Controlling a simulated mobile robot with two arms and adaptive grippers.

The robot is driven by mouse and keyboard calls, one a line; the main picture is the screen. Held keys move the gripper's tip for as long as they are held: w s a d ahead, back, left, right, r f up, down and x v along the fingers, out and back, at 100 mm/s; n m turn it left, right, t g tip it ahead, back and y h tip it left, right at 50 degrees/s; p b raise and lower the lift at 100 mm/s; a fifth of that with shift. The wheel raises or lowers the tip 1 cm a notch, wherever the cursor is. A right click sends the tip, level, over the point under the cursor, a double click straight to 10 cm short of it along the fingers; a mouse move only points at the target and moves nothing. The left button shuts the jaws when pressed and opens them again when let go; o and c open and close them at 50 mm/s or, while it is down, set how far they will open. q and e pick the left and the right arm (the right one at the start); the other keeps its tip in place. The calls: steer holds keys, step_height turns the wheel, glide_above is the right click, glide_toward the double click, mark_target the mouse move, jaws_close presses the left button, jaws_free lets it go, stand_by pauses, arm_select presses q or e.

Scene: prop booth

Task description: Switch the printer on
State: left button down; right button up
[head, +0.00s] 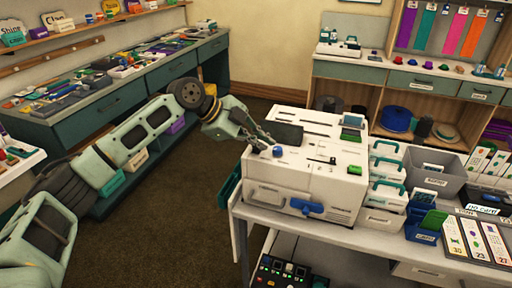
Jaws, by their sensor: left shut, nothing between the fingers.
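The printer (300,185) is a large white box on the near corner of a white table. Its top carries a blue knob (278,151), a dark panel, slots and small green parts. A blue handle (306,206) is on its front. My left gripper (270,148) is shut and empty at the top left of the printer, its fingertips close beside the blue knob. I cannot tell whether they touch it. Which part is the power switch is not clear. My right gripper is not in view.
Small white caddies with green handles (386,170), a grey bin (435,176) and a blue bin (424,226) crowd the table (350,232) right of the printer. A cluttered green counter (100,105) runs along the left wall. The brown floor between is clear.

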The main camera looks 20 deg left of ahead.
mark_target(259, 157)
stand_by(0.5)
arm_select(q)
steer(key=shift+f, duration=0.45)
steer(key=shift+s, duration=0.1)
steer(key=shift+r+p, duration=0.25)
steer(key=shift+p, duration=0.25)
step_height(259, 157, up, 6)
steer(key=p, duration=0.5)
stand_by(0.3)
